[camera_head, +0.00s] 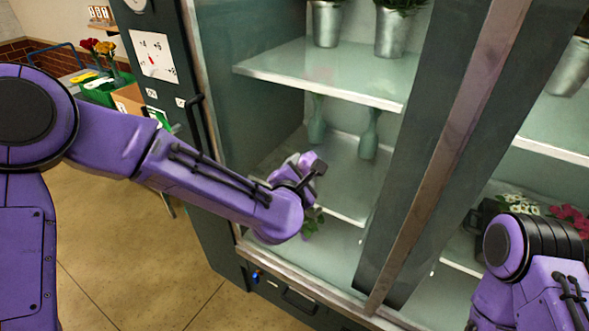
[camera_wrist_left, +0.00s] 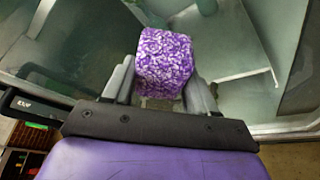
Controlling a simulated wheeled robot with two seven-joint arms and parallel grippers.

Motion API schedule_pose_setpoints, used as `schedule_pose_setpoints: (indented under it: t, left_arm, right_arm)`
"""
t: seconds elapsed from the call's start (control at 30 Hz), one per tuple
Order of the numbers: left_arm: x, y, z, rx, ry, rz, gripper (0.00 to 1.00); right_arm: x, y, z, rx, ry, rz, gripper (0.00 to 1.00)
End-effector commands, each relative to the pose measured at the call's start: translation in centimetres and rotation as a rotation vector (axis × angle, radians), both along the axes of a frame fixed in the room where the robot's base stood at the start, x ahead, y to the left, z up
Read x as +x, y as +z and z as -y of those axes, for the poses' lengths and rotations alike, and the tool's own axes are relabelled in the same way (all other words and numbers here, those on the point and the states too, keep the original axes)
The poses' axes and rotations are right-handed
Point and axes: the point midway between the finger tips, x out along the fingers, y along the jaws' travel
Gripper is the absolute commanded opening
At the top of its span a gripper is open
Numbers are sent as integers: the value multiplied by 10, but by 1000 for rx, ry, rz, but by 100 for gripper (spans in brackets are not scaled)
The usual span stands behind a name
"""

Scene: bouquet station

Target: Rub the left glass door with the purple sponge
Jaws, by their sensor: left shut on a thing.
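The purple sponge (camera_wrist_left: 165,62), mottled purple and white, sits between the two grey fingers of my left gripper (camera_wrist_left: 162,82) in the left wrist view. The left gripper is shut on it. In the head view my left gripper (camera_head: 296,172) is in front of the left glass door (camera_head: 265,115) at about mid-height of what shows; the sponge is mostly hidden there by my wrist. I cannot tell whether the sponge touches the glass. My right arm shows at the lower right, but its gripper is out of view.
Behind the glass are shelves with metal buckets (camera_head: 392,32) and green vases (camera_head: 368,135). A dark handle (camera_head: 200,122) is on the cabinet's left side. The rusty post (camera_head: 440,160) stands right of the left door. A green box (camera_head: 100,92) with flowers stands at the far left.

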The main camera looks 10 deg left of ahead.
Motion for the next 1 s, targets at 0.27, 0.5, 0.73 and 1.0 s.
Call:
schedule_pose_setpoints:
  t: [0.27,0.5,0.73,1.0]
  left_arm:
    - [-10,0,28,0,-5,2,33]
    - [-11,1,30,0,-1,1,33]
    - [-4,0,6,-2,0,1,33]
    - [0,0,-7,-1,-2,1,33]
  right_arm:
    - [0,-3,0,0,0,0,32]
    - [0,-5,0,0,0,0,32]
    - [0,-8,0,0,0,0,32]
    - [0,-9,0,0,0,0,32]
